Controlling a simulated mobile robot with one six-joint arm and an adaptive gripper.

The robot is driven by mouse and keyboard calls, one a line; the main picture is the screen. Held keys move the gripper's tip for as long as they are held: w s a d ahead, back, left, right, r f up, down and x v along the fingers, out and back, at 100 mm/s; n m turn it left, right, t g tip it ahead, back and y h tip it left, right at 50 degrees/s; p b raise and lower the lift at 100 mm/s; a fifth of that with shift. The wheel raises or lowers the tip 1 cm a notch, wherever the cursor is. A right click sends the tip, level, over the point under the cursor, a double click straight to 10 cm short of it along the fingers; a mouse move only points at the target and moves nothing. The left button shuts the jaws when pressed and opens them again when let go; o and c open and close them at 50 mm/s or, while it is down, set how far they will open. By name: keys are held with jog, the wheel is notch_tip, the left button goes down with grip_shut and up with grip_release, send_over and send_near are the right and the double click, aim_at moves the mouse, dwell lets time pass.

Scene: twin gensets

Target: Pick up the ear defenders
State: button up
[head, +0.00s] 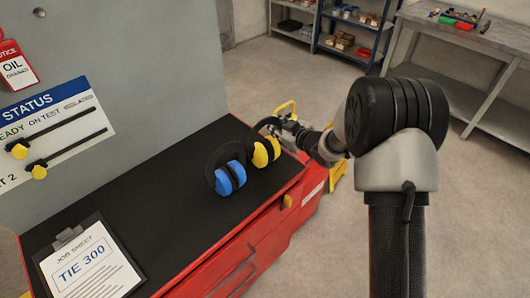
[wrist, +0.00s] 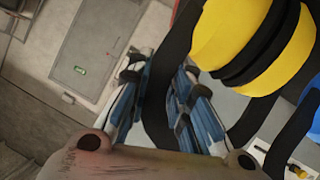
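Two pairs of ear defenders lie on the black top of the red cabinet. The yellow ear defenders (head: 262,153) are near the right end, and the blue ear defenders (head: 230,178) are just left of and nearer than them. My gripper (head: 275,126) is at the yellow pair's black headband. In the wrist view my gripper (wrist: 160,76) has its two blue-padded fingers apart, with the headband between them. The yellow cup (wrist: 225,35) of the ear defenders fills the upper right. Whether a finger touches the band is hard to tell.
The red cabinet (head: 252,240) has a clipboard job sheet (head: 88,262) at its near left. A grey panel with a status board (head: 48,125) rises behind. Shelving (head: 350,38) and a metal bench (head: 470,45) stand farther back. The top's middle is clear.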

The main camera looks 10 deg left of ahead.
grip_shut()
dwell(0.7)
